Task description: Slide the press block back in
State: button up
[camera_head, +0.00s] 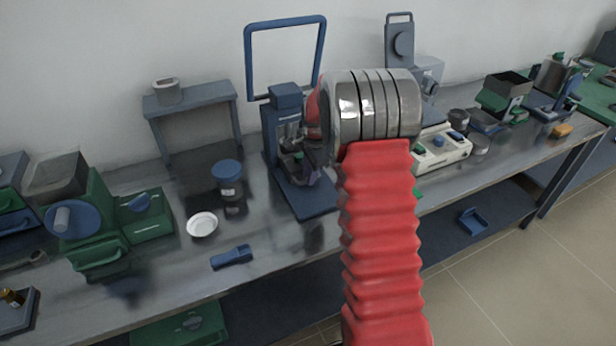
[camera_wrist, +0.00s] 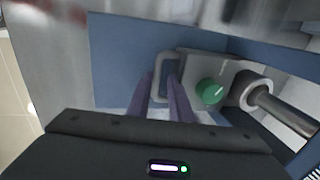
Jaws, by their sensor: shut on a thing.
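The blue press (camera_head: 285,97) stands on the grey bench, just left of my arm in the head view. In the wrist view, the press block (camera_wrist: 203,69) is a grey piece with a pale loop handle, beside a green round knob (camera_wrist: 209,91) and a metal rod (camera_wrist: 285,112). My gripper (camera_wrist: 159,88) has its two purple fingers at the loop handle and is shut on it. In the head view my gripper (camera_head: 307,176) is at the press, above its blue base. The block's far side is hidden.
A blue-capped jar (camera_head: 228,178) and a white dish (camera_head: 202,224) sit left of the press. A blue tool (camera_head: 231,257) lies near the bench front. A white device (camera_head: 440,148) stands right of my arm.

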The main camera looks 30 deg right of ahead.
jog(key=o, duration=0.4)
jog(key=shift+w, duration=0.1)
jog(key=s+r, duration=0.1)
jog(key=r, duration=0.3)
jog(key=s+r, duration=0.1)
jog(key=r, duration=0.4)
jog(key=s+r, duration=0.1)
jog(key=r, duration=0.3)
jog(key=shift+r, duration=0.25)
jog(key=shift+n, duration=0.3)
